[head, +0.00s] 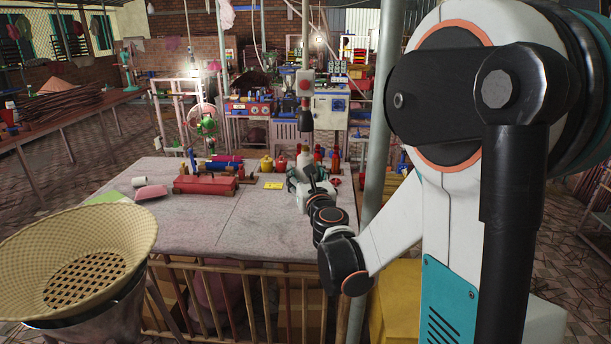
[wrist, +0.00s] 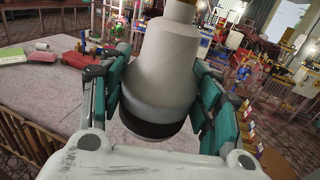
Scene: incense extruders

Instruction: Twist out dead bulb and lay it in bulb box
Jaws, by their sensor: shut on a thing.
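My gripper (wrist: 160,100), with teal pads, is shut on a pale bulb (wrist: 165,60). The bulb has a narrow brownish end at the top of the wrist view and a dark band at its lower end. In the head view the pale bulb (head: 305,159) shows above my gripper (head: 306,180), over the right part of the table. A hanging dark and red fitting (head: 305,90) is above it, and a gap seems to show between the two. I cannot tell which thing is the bulb box.
The grey-covered table (head: 200,230) is mostly clear at its front. Red blocks (head: 203,184), a pink piece (head: 151,192) and a yellow card (head: 273,185) lie farther back. Several red bottles (head: 334,160) stand behind my gripper. A woven basket (head: 80,255) is at left, a pole (head: 379,130) at right.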

